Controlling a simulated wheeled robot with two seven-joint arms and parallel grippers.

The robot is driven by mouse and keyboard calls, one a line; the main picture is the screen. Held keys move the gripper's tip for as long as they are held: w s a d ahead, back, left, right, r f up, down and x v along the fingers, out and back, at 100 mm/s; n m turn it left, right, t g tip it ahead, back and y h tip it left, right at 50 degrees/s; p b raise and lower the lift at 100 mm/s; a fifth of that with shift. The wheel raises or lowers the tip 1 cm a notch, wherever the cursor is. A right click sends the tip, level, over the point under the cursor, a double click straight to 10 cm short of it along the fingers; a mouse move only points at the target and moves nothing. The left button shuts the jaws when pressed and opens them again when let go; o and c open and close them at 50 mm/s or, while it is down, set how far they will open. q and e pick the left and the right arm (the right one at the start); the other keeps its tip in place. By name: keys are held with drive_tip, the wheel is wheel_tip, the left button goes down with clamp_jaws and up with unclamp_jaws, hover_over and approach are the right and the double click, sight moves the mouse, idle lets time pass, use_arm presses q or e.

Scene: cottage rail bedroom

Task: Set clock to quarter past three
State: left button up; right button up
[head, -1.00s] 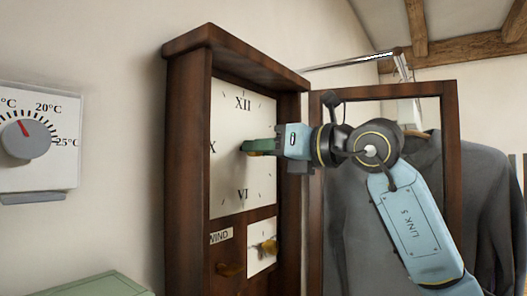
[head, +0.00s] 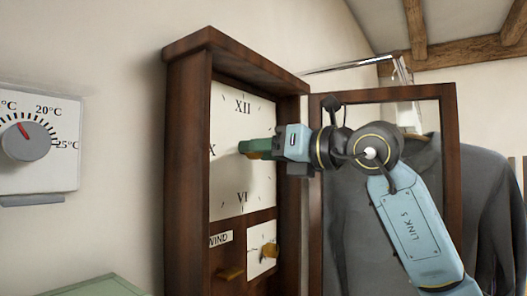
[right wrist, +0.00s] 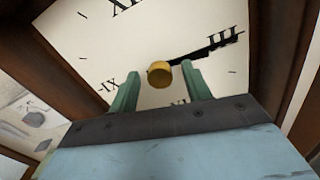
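The wall clock has a dark wooden case (head: 187,165) and a cream face (head: 232,115); its glazed door (head: 452,150) stands open to the right. My right gripper (head: 243,147) is at the middle of the face. In the right wrist view its green fingers (right wrist: 160,88) are apart, one on each side of a round gold knob (right wrist: 159,74), with a gap visible on both sides. A dark hand (right wrist: 200,52) runs from the knob towards the III; I cannot tell whether two hands overlap there. In the head view the gripper hides the centre. My left gripper is out of view.
Below the face are a WIND label (head: 220,239), a brass piece (head: 230,273) and a small dial (head: 262,248) with a yellow pointer. A thermostat (head: 38,140) is on the left wall. A grey jacket (head: 490,200) hangs behind the open door.

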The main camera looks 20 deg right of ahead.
drive_tip(key=shift+s, duration=0.1)
drive_tip(key=b+v, duration=0.2)
drive_tip(key=v, duration=1.1)
drive_tip(key=shift+b, duration=0.3)
drive_tip(key=shift+d, duration=0.1)
